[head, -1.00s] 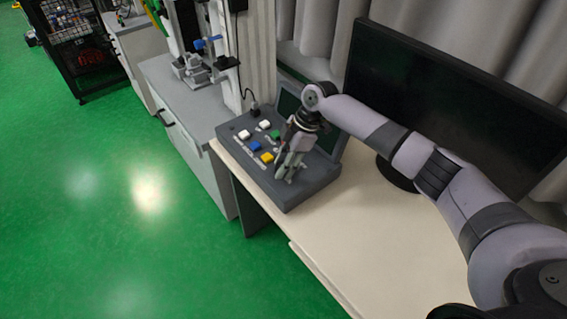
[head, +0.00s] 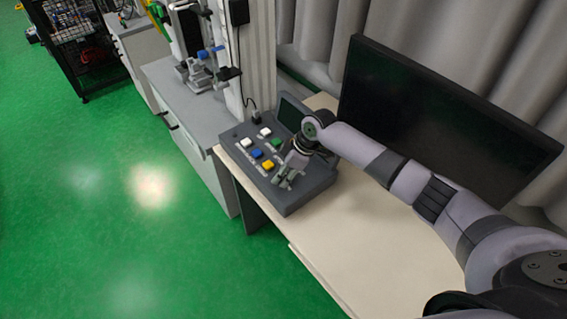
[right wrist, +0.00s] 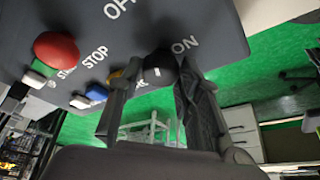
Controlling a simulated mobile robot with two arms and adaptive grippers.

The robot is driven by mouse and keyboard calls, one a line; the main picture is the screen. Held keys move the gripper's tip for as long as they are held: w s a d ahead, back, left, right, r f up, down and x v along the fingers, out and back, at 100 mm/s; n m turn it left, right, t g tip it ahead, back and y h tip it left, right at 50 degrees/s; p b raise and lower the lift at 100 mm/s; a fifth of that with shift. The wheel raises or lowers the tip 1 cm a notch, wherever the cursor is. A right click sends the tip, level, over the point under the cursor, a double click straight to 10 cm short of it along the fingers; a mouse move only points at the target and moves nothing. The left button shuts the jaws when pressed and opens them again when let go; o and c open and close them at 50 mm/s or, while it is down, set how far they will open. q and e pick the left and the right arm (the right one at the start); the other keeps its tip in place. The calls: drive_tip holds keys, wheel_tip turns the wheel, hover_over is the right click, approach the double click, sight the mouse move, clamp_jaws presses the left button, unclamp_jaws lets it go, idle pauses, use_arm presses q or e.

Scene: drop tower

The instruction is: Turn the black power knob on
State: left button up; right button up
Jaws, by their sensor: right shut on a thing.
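The black power knob (right wrist: 160,66) shows in the right wrist view on the dark grey control box, with a small white mark on it. The labels OFF and ON are printed on the panel around it, ON to its right. My right gripper (right wrist: 157,76) has one finger on each side of the knob and is shut on it. In the head view my right gripper (head: 287,178) is at the near right part of the control box (head: 303,202) and hides the knob. I cannot tell clearly which label the white mark points to. My left gripper is not in view.
White, blue, yellow and green buttons sit on the box left of my gripper; a red button (right wrist: 56,50) shows in the right wrist view. A black monitor (head: 440,120) stands behind my right arm. The front of the table (head: 345,235) is clear.

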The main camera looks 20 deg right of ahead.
drive_tip(key=m+h+p, duration=0.1)
drive_tip(key=m+p, duration=0.1)
drive_tip(key=p, duration=0.1)
drive_tip(key=m+t+p, duration=0.1)
drive_tip(key=m+p, duration=0.2)
drive_tip(key=m+h+p, duration=0.1)
drive_tip(key=m+p, duration=0.2)
drive_tip(key=shift+s+a+r+t+h, duration=0.15)
drive_tip(key=shift+a+r+t+h, duration=0.15)
drive_tip(key=shift+t, duration=0.1)
drive_tip(key=m+h+p, duration=0.1)
drive_tip(key=m+p, duration=0.1)
drive_tip(key=m, duration=0.1)
drive_tip(key=shift+f, duration=0.15)
drive_tip(key=shift+m+h+p, duration=0.3)
drive_tip(key=shift+m+p, duration=0.1)
drive_tip(key=shift+m, duration=0.3)
drive_tip(key=shift+f, duration=0.1)
drive_tip(key=o, duration=1.1)
drive_tip(key=v, duration=1.2)
drive_tip(key=shift+s, duration=0.15)
